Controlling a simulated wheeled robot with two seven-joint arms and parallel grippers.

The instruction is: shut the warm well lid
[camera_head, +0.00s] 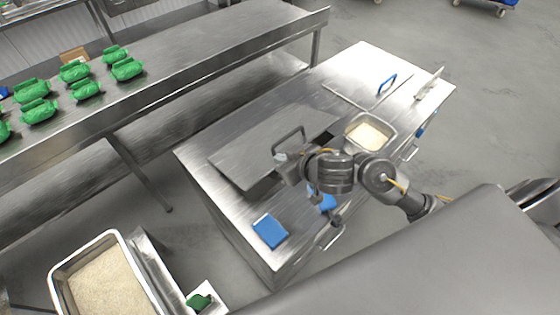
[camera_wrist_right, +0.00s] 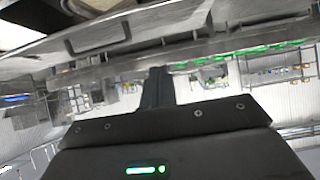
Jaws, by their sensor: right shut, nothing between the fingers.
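The warm well lid (camera_head: 240,142) is a flat steel plate with a bar handle (camera_head: 289,139), on the steel counter in the head view. It looks slightly tilted, and a dark gap (camera_head: 326,136) shows along its right side. My right gripper (camera_head: 281,158) is shut and empty close to the handle's near end; I cannot tell whether it touches the lid. In the right wrist view the shut fingers (camera_wrist_right: 157,87) are below a steel plate with a handle (camera_wrist_right: 96,36), with nothing held. My left gripper is not in view.
A pan of rice (camera_head: 351,128) sits in the counter beside my right arm. A blue-handled plate (camera_head: 387,84) lies farther back. Blue pads (camera_head: 270,231) lie near the front. A large rice pan (camera_head: 61,279) stands lower left; green bags (camera_head: 127,69) lie on the other table.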

